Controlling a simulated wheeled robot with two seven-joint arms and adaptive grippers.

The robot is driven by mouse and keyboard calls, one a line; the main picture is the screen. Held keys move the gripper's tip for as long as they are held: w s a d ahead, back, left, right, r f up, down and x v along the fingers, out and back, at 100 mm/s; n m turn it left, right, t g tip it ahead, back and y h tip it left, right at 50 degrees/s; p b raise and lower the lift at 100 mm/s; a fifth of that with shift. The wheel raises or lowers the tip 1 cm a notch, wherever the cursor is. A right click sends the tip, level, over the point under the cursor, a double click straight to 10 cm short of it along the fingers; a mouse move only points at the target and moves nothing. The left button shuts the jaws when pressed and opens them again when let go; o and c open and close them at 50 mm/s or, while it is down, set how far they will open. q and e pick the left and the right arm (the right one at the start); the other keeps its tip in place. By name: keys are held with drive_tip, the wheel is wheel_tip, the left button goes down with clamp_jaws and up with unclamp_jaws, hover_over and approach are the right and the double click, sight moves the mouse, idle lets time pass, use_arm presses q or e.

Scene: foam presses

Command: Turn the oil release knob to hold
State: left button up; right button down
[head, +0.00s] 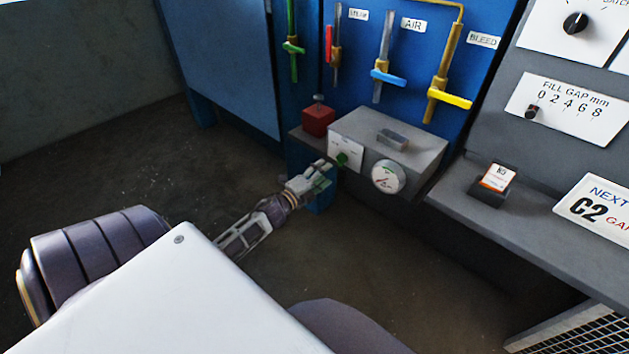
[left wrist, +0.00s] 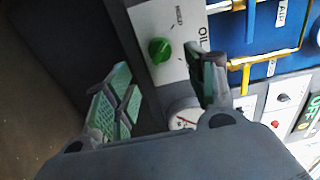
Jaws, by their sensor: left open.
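The green oil knob (head: 342,158) sits on a white plate (head: 346,150) on the front of a grey box (head: 397,135). In the left wrist view the knob (left wrist: 159,50) shows beside small, sideways lettering and the word OIL. I cannot tell for sure which mark the knob points to. My left gripper (head: 322,175) is just left of and below the knob, in front of the plate. In the left wrist view its open fingers (left wrist: 163,90) stand apart, with the knob beyond the gap and nothing between them. My right gripper is not in view.
A round gauge (head: 388,176) is right of the knob. A red block (head: 318,121) stands left of the box. Valves with green, red, blue and yellow handles (head: 450,98) hang above on the blue panel. A grey shelf (head: 478,213) juts out at right. Open floor lies at left.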

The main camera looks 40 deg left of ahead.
use_arm(q)
drive_tip(key=shift+s+a, duration=0.15)
drive_tip(key=shift+s, duration=1.7)
drive_tip(key=shift+n, duration=0.3)
